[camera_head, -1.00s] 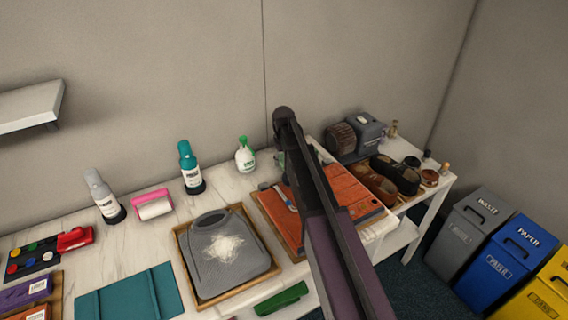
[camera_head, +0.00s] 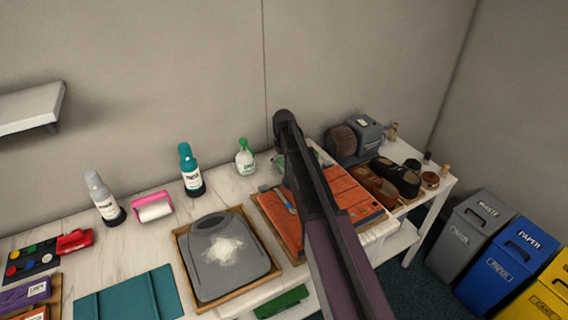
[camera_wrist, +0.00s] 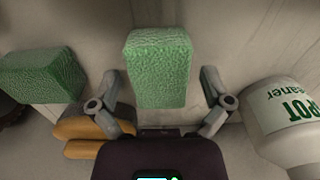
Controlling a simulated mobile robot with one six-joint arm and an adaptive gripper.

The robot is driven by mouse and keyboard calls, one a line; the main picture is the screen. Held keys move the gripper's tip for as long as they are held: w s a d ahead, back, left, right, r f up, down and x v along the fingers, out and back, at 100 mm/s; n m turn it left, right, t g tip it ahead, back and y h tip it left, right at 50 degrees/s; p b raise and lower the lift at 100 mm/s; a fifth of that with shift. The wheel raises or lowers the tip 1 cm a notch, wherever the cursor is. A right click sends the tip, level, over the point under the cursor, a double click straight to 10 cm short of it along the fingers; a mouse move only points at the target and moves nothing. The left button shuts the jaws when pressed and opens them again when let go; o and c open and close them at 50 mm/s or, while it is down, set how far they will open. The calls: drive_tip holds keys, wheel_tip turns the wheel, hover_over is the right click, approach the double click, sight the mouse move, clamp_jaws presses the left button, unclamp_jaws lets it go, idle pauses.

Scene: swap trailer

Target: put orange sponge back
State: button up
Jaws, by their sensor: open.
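In the wrist view my gripper (camera_wrist: 159,80) is open, its two fingers spread on either side of a green textured sponge block (camera_wrist: 158,65). A gap shows between each finger and this block. A second green block (camera_wrist: 42,75) lies to the left. A tan-orange rounded piece (camera_wrist: 85,149) lies below and partly behind the left finger; I cannot tell whether it is the orange sponge. No other orange sponge can be made out.
A white spot cleaner bottle (camera_wrist: 282,122) stands close to the right finger; it also shows in the head view (camera_head: 245,160). A tray with a grey garment (camera_head: 183,262), an orange panel (camera_head: 345,190), shoes (camera_head: 398,175) and a grey machine (camera_head: 368,135) crowd the table.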

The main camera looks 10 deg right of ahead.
drive_tip(key=shift+r, duration=0.1)
wheel_tip(320, 180, up, 12)
drive_tip(key=p, duration=1.2)
drive_tip(key=shift+s, duration=0.15)
idle(0.7)
drive_tip(key=s+m, duration=0.3)
drive_tip(key=s, duration=2.6)
drive_tip(key=shift+s+d+m, duration=0.15)
drive_tip(key=shift+m, duration=0.15)
